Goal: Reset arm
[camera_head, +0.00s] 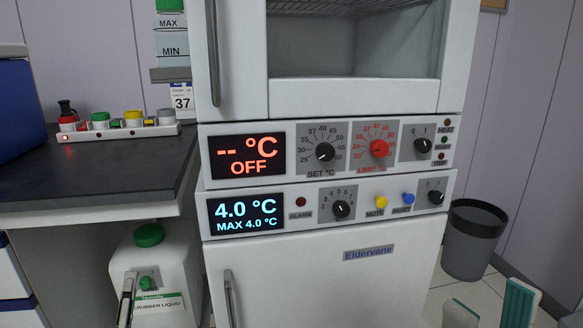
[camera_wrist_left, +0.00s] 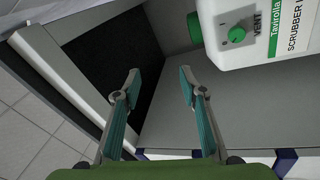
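My left gripper (camera_wrist_left: 160,76) is open in the left wrist view, its two teal-padded fingers apart with nothing between them. In the head view a part of it (camera_head: 126,300) shows at the lower left, in front of the white scrubber liquid container (camera_head: 160,262) with a green cap. My right gripper (camera_head: 490,306) shows at the lower right edge of the head view, with two green-padded fingers apart and nothing seen between them. Most of both arms is out of view.
A white incubator-fridge unit (camera_head: 330,265) with knobs and displays fills the middle. A dark bench (camera_head: 90,172) at the left holds a rack with colored caps (camera_head: 118,128). A grey bin (camera_head: 472,240) stands at the right on the tiled floor. The container also shows in the wrist view (camera_wrist_left: 255,55).

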